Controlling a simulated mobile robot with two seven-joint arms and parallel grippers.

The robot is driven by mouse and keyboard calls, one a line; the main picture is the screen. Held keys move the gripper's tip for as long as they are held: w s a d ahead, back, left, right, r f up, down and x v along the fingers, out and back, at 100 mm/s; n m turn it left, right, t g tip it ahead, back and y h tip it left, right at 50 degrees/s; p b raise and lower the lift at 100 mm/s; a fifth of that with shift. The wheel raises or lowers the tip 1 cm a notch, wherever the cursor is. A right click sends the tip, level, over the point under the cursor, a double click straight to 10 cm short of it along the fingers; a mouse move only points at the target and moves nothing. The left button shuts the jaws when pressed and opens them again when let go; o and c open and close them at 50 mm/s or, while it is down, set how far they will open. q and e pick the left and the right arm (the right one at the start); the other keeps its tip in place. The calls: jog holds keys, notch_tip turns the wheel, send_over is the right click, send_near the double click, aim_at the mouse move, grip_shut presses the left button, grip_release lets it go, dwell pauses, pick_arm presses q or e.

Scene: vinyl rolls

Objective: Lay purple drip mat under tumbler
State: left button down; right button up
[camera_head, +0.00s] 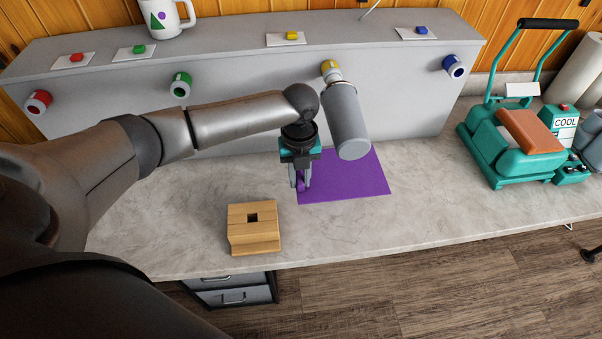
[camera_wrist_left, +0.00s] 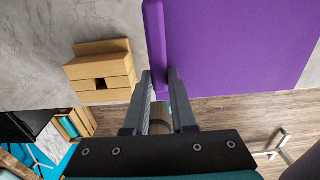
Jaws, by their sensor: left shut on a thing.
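The purple drip mat (camera_head: 355,182) lies flat on the counter, with its back part behind the tumbler in the head view. The grey tumbler (camera_head: 348,125) sticks out, tilted down, from the yellow holder (camera_head: 330,67) on the grey panel. In this view its lower end overlaps the mat. My left gripper (camera_head: 301,186) is shut on the raised strip at the mat's left edge. In the left wrist view the fingers (camera_wrist_left: 160,80) close on that strip, and the mat (camera_wrist_left: 235,45) spreads to the right. My right gripper is not in view.
A wooden block with a square hole (camera_head: 254,228) stands near the counter's front edge, left of the mat. Red, green and blue holders (camera_head: 455,66) are on the panel. A teal press (camera_head: 520,150) stands at right. Bare counter (camera_head: 420,205) lies right of the mat.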

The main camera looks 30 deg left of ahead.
pick_arm(q)
jog(key=shift+r, duration=0.1)
jog(key=shift+f, duration=0.2)
jog(key=shift+f+b, duration=1.8)
jog(key=shift+f, duration=1.6)
jog(key=shift+f, duration=0.1)
jog(key=shift+f, duration=0.4)
jog(key=shift+b, duration=0.3)
